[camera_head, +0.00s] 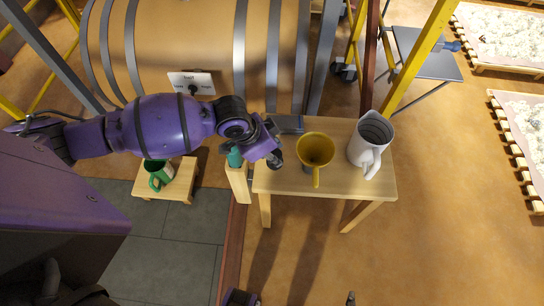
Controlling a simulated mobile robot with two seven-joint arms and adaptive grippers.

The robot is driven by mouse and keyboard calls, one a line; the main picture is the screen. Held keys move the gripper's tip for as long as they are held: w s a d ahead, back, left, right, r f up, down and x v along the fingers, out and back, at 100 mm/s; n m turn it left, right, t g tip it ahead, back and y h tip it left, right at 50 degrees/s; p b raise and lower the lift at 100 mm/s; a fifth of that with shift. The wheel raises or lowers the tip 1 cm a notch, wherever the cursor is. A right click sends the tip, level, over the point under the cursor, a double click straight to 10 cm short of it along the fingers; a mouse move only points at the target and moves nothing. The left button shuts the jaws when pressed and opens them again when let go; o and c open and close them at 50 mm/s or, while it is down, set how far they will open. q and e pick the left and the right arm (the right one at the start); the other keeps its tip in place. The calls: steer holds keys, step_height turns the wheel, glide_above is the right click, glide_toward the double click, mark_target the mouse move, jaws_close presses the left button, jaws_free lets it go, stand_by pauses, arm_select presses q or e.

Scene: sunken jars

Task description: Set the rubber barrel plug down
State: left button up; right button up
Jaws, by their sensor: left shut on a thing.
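My left gripper (267,147) reaches in from the left, over the left end of a small wooden table (330,188). It is shut, and a small dark piece at its fingertips, which looks like the rubber barrel plug (275,160), is partly hidden by the fingers. I cannot tell whether the plug touches the tabletop. The large wooden barrel (140,45) with grey hoops lies behind the arm. A white label (191,83) with a dark round spot shows on its side. My right gripper is not in view.
A yellow funnel-like jug (315,150) and a white jug (370,142) stand on the table, with a dark flat tray (287,124) at its back left. A teal-topped object (235,158) is beside the gripper.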

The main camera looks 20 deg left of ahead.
arm_select(q)
step_height(320, 180, down, 2)
steer(key=shift+a, duration=0.1)
steer(key=o, duration=1.2)
steer(key=shift+s+f, duration=0.1)
steer(key=shift+c, duration=0.2)
steer(key=p+v, duration=0.1)
steer(key=v, duration=1.1)
steer(key=shift+p, duration=0.3)
